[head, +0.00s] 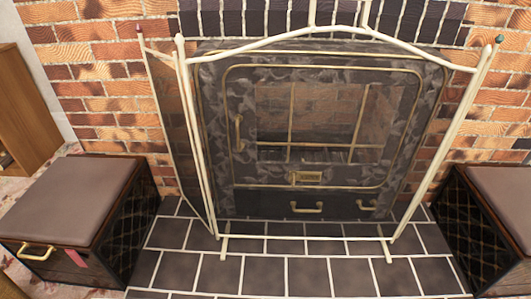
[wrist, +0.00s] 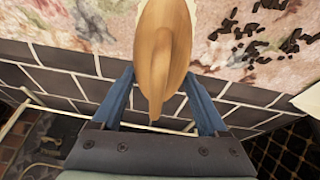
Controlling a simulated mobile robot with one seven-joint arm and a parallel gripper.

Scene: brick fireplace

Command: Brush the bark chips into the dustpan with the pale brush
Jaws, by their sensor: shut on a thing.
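My gripper (wrist: 160,84) has blue fingers and is shut on the pale brush (wrist: 165,45) in the wrist view. The brush has a tan wooden body, with its narrow end pointing back between the fingers and a cream edge at the upper left. Dark bark chips (wrist: 262,32) lie scattered on the patterned rug at the upper right, apart from the brush. A pale flat piece (wrist: 308,98) shows at the right edge; I cannot tell whether it is the dustpan. The head view shows neither my gripper, the brush nor the chips.
The head view shows a dark fireplace (head: 225,150) behind a cream-framed screen (head: 187,130) on a dark tiled hearth (head: 300,275). A cushioned box (head: 75,195) stands at left, another (head: 500,190) at right. The pink and grey rug (wrist: 60,20) borders the hearth.

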